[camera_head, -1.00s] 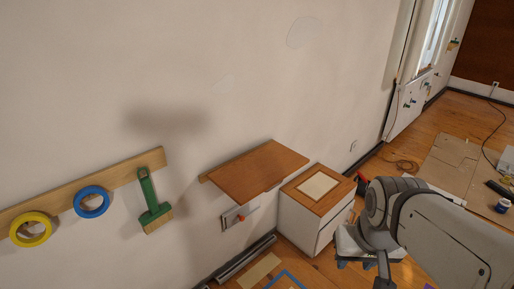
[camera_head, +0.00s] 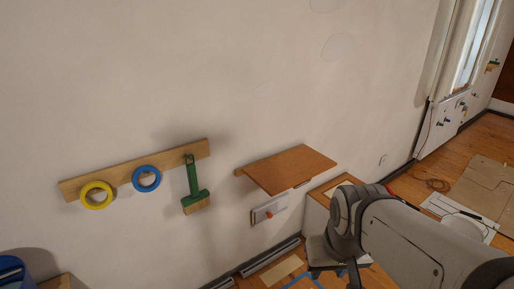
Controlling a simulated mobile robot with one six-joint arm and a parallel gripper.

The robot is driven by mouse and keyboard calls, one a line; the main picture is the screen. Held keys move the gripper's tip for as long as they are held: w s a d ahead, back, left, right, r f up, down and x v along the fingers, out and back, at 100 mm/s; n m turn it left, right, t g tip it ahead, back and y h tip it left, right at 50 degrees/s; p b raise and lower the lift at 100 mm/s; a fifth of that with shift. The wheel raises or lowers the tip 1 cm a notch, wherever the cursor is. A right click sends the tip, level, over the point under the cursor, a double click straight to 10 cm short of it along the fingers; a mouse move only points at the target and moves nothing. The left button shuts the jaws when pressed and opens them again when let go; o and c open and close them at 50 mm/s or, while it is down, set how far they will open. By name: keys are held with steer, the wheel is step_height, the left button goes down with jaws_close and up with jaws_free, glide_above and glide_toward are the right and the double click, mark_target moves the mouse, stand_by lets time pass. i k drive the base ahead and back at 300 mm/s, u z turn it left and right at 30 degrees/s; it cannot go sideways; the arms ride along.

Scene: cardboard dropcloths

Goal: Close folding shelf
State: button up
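The folding shelf (camera_head: 290,168) is a brown wooden board fixed to the wall right of centre. It stands out from the wall, roughly level, so it is open. A light plate with an orange-red part (camera_head: 269,211) sits on the wall just below it. My arm comes in from the lower right, and its end is low and to the right of the shelf, apart from it. My gripper's fingers cannot be made out clearly; dark and blue-grey parts show at the bottom edge below the arm.
A wooden rail (camera_head: 112,177) left of the shelf holds a yellow tape roll (camera_head: 97,203), a blue tape roll (camera_head: 146,184) and a green brush (camera_head: 193,180). Cardboard (camera_head: 482,188) lies on the floor at right.

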mark_target(296, 168)
steer(key=u, duration=0.05)
steer(key=i, duration=1)
steer(key=u, duration=0.05)
